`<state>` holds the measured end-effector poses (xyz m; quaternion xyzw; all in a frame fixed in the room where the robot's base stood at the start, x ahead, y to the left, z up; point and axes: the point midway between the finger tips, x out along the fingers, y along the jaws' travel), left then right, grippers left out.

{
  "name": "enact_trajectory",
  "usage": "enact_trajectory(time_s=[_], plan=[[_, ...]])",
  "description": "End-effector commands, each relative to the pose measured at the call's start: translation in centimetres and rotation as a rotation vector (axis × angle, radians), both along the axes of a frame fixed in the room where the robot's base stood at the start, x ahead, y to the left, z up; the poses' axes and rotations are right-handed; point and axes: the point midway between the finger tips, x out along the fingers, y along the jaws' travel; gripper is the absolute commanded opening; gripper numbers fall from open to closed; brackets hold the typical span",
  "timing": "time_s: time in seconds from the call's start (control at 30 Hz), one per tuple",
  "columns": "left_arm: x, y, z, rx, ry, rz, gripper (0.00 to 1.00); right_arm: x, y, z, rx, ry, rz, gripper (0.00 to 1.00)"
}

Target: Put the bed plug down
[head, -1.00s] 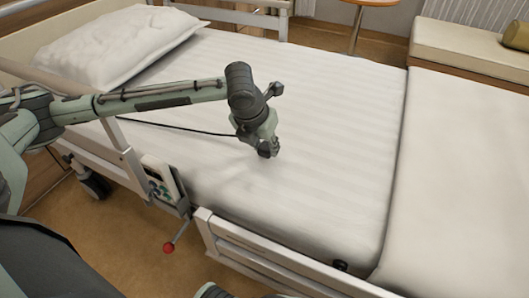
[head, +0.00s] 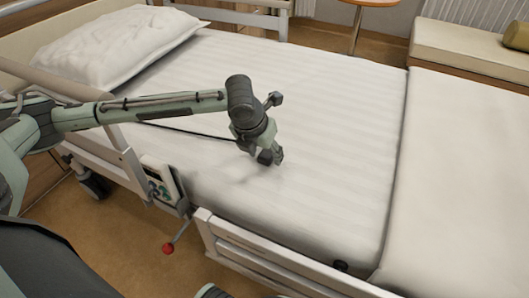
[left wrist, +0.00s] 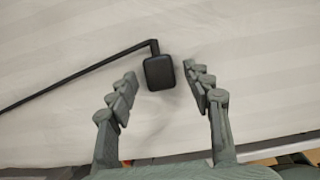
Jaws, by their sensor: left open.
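The bed plug (left wrist: 159,72) is a small black block with a black cable (left wrist: 80,75) running off to the left. It shows in the left wrist view against the pale striped mattress (head: 330,110). My left gripper (head: 271,157) is over the near half of the bed and points down. In the left wrist view its two fingers (left wrist: 161,78) are open, one on each side of the plug, with a gap on both sides. In the head view the plug is hidden by the gripper, and the cable (head: 185,130) runs left from it. My right gripper is not in view.
A pillow (head: 115,45) lies at the bed's head. Side rails (head: 250,248) and a control panel (head: 162,182) line the near edge, with a red knob (head: 168,248) below. The mattress right of my gripper is clear. A bench (head: 465,50) stands behind.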

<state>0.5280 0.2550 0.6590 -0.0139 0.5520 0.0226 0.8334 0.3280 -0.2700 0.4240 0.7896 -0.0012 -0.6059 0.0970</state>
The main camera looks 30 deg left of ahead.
Motion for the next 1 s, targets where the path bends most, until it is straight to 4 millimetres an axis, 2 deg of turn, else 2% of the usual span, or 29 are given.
enact_trajectory(time_s=[0.17, 0.3, 0.5, 0.7, 1.0], plan=[[-1.0, 0.0, 2.8, 0.0, -0.004, 0.0, 0.51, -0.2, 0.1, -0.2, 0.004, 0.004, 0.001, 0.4], [-2.2, -0.1, 5.7, 0.0, -0.005, -0.001, 0.51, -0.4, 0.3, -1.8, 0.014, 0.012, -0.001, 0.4], [-3.7, -0.2, 9.1, -0.001, -0.003, 0.0, 0.51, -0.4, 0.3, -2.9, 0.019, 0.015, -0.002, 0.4], [-4.4, -0.3, 10.7, 0.0, -0.002, 0.001, 0.51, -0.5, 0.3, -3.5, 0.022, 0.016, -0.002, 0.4], [-4.5, -0.2, 10.8, 0.0, -0.001, 0.001, 0.51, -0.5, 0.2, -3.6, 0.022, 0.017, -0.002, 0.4]])
